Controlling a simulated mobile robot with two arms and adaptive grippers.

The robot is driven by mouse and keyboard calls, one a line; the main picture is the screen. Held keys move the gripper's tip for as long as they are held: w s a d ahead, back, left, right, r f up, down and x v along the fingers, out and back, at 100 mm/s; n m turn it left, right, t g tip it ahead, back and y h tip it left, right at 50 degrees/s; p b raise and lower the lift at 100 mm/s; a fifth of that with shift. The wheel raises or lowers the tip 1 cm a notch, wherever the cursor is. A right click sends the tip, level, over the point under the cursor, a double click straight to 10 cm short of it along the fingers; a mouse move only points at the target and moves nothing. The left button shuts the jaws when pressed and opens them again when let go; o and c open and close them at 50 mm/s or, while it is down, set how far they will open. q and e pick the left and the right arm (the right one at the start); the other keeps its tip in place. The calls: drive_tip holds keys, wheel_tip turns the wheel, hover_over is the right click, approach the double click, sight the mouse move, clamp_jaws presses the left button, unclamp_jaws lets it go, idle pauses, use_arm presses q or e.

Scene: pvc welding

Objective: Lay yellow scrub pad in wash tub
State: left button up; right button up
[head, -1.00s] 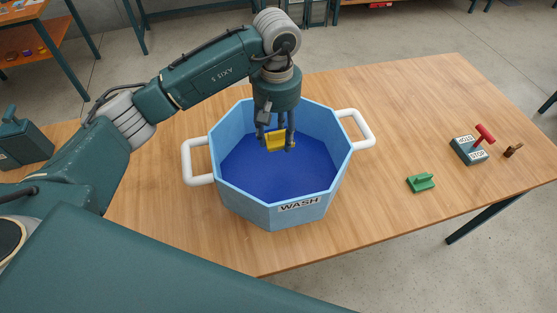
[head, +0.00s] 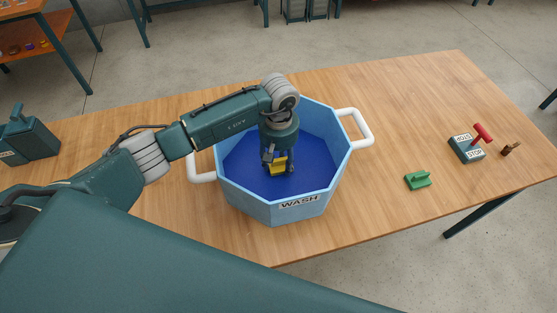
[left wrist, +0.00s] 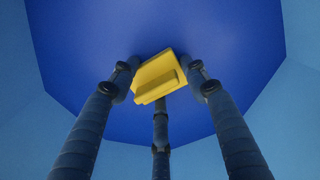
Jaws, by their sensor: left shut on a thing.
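The yellow scrub pad (head: 278,164) is held in my left gripper (head: 279,168), down inside the light blue wash tub (head: 232,187). In the left wrist view the pad (left wrist: 158,76) sits between the fingers of my left gripper (left wrist: 160,85), over the dark blue tub floor (left wrist: 225,40). The pad looks slightly tilted there. I cannot tell whether its underside touches the floor. The tub is eight-sided, with white handles and a WASH label on its front. My right gripper is not in view.
A green block with a handle (head: 418,180) lies on the wooden table (head: 385,110) right of the tub. Further right stand a HOLD/STOP box with a red lever (head: 468,147) and a small brown object (head: 510,149). A dark green container (head: 32,139) stands at far left.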

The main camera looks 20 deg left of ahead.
sight(279, 160)
use_arm(q)
drive_tip(key=shift+f, duration=0.15)
drive_tip(key=o, duration=0.9)
drive_tip(key=shift+o, duration=0.2)
drive_tip(key=shift+r, duration=0.4)
wheel_tip(279, 160, up, 11)
drive_tip(key=b, duration=0.3)
drive_tip(key=shift+f, duration=0.2)
drive_tip(key=shift+r, duration=0.5)
